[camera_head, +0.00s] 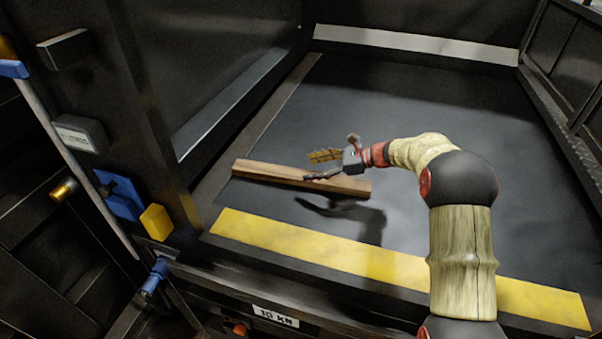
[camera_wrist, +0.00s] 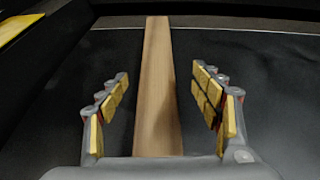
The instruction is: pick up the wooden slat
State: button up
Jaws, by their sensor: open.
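The wooden slat (camera_head: 268,173) is a long brown bar lying on the dark floor of the compactor, behind the yellow strip. Its left end reaches the grey edge on the left. My gripper (camera_head: 318,167) is at the slat's right part in the head view and hides a little of it. In the wrist view the slat (camera_wrist: 157,85) runs lengthwise between the two open fingers (camera_wrist: 160,98), with a gap on each side. The fingers have yellow pads and do not touch the slat. The slat's near end is hidden behind the gripper's body.
A yellow strip (camera_head: 320,248) marks the front edge of the floor. A dark wall and post (camera_head: 150,110) stand at the left, with a blue lever part and a yellow block (camera_head: 156,222). A ribbed side wall (camera_head: 565,130) bounds the right. The floor behind the slat is clear.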

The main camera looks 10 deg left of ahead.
aim_at(290, 172)
jog(key=shift+w+a+f, duration=0.2)
jog(key=shift+a, duration=0.1)
jog(key=x, duration=0.5)
jog(key=b+x, duration=0.1)
jog(key=x, duration=0.1)
jog(key=shift+s+a+f, duration=0.1)
jog(key=shift+s+f, duration=0.15)
jog(key=shift+s, duration=0.1)
jog(key=shift+c, duration=1.3)
jog(key=c, duration=1.4)
jog(key=shift+r, duration=0.1)
grip_shut()
